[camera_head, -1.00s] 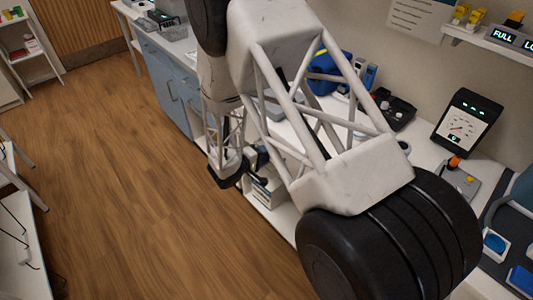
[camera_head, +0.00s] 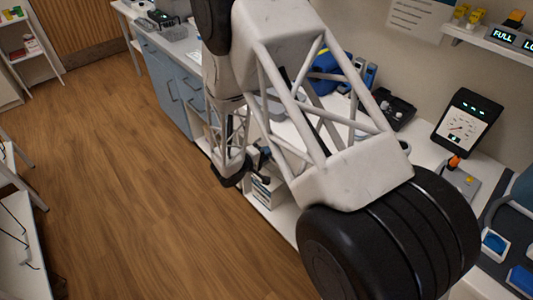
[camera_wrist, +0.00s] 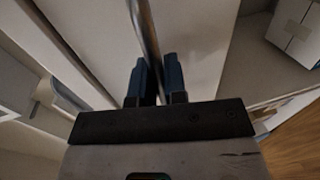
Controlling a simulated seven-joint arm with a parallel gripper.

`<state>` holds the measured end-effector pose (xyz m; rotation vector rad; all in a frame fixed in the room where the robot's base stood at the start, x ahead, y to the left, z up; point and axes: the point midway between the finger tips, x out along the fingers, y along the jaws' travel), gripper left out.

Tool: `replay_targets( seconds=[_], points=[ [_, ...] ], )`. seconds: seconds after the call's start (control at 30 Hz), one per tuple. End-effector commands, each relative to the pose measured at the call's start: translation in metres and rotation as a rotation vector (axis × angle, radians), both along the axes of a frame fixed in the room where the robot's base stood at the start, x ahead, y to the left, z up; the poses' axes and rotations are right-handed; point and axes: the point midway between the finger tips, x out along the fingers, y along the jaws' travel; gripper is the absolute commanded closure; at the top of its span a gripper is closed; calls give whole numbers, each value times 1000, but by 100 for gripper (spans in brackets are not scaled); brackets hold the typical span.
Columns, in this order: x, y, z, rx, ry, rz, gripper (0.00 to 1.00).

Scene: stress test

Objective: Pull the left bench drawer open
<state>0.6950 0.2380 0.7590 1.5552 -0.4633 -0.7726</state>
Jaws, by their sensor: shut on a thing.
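My gripper (camera_wrist: 156,64) shows two blue fingers in the wrist view. They are closed on a thin metal bar handle (camera_wrist: 147,30), which runs up the picture from between them. Behind the handle is a pale flat panel (camera_wrist: 95,25), which looks like the drawer front. In the head view my gripper (camera_head: 232,178) hangs low at the front side of the white bench, largely covered by my own arm. The drawer is hidden by the arm there, and I cannot tell how far it stands out.
Blue-grey cabinets (camera_head: 170,85) with bar handles stand beyond my arm. White binders or boxes (camera_head: 264,190) sit under the bench, just right of my gripper. A pale box (camera_wrist: 297,28) shows at the wrist view's right. Open wooden floor (camera_head: 130,190) lies to the left.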

Motion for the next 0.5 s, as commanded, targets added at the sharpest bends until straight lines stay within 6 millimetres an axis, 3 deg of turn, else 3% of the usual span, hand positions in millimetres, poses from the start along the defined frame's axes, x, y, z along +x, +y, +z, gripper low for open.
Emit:
replay_targets(
  seconds=[0.27,0.5],
  points=[
    [-4,4,0,0,0,0,100],
    [-21,21,0,-1,0,2,100]
  ],
)
